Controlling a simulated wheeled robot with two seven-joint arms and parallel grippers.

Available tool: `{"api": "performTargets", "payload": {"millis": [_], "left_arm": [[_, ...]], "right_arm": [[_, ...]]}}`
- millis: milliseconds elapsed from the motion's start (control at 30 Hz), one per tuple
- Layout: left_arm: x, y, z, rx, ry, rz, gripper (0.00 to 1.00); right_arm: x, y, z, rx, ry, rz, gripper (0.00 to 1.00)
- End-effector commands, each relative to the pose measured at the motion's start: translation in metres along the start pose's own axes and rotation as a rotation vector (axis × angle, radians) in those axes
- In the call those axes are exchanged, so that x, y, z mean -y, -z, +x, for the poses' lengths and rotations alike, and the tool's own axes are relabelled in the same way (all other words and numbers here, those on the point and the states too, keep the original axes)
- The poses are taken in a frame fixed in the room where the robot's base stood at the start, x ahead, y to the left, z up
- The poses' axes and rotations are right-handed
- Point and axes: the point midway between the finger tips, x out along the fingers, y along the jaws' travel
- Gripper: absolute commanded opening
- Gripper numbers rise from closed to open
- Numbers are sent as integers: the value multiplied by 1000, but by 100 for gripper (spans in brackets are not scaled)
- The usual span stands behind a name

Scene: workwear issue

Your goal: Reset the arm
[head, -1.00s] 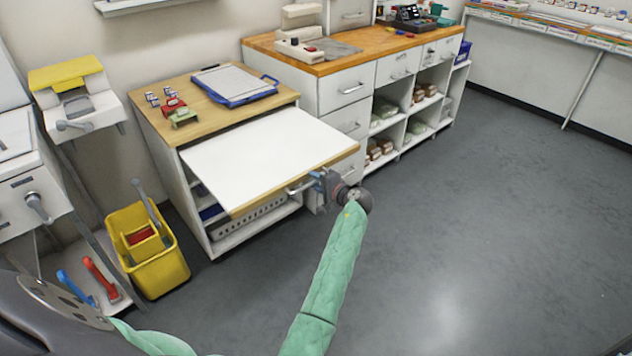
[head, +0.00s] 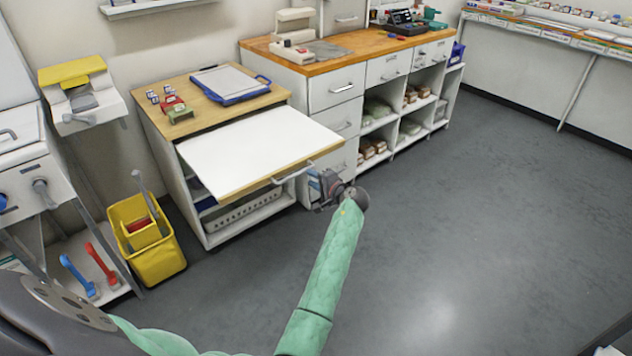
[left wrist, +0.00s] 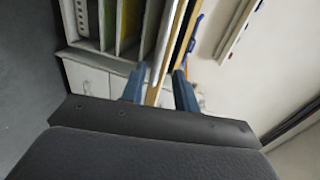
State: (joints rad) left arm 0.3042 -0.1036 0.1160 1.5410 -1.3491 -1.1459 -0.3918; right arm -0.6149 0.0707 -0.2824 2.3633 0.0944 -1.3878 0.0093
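My left gripper (head: 318,188) is in front of the wooden cabinet, at the end of my green-sleeved arm. The pull-out white board (head: 255,150) is drawn out from under the cabinet's top. Its metal handle (head: 292,174) is on the wooden front edge, to the left of the gripper and apart from it. My right gripper is not in view.
On the cabinet top (head: 205,110) are a blue-rimmed clipboard tray (head: 232,84), a red item (head: 172,103) and small boxes. A yellow bucket (head: 158,262) stands left of the cabinet. A longer drawer counter (head: 335,90) stands behind. The grey floor at right is clear.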

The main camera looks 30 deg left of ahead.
Motion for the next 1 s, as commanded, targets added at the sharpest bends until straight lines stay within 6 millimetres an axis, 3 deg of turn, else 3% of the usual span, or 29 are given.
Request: {"api": "performTargets", "payload": {"millis": [433, 633, 867, 1000], "left_arm": [[1, 0, 1, 0, 0, 0, 30], [1, 0, 1, 0, 0, -14, 30], [-15, -8, -1, 45, -111, -168, 30], [-11, -10, -12, 48, -224, -311, 30]], "right_arm": [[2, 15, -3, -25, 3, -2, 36], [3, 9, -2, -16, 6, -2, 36], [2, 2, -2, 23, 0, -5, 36], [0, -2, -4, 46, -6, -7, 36]]}}
